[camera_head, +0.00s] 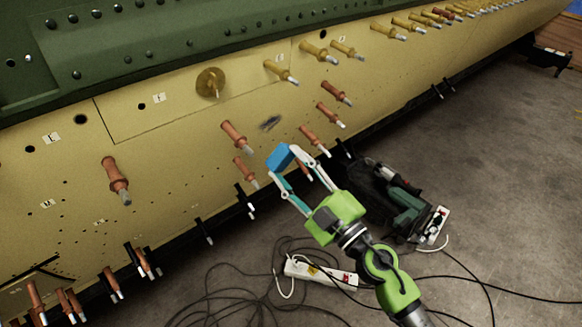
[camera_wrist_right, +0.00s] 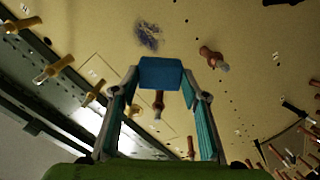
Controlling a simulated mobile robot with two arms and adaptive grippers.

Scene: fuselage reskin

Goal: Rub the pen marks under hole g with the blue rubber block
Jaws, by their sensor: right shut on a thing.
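The blue rubber block (camera_head: 283,157) is held between the fingertips of my right gripper (camera_head: 293,160), which is shut on it. In the right wrist view the block (camera_wrist_right: 161,73) spans the gap between the fingers of the right gripper (camera_wrist_right: 162,88). The pen marks (camera_head: 270,122) are a dark scribble on the yellow fuselage skin (camera_head: 180,150). They lie just above the block in the head view. In the right wrist view the marks (camera_wrist_right: 148,36) show beyond the block, which looks apart from them. I cannot make out a label for hole g. My left gripper is not in view.
Copper-coloured fasteners (camera_head: 233,136) stick out of the skin around the marks. Brass fasteners (camera_head: 281,71) and a round brass disc (camera_head: 210,82) stand above. A power strip (camera_head: 320,272), cables and a dark tool case (camera_head: 385,200) lie on the floor.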

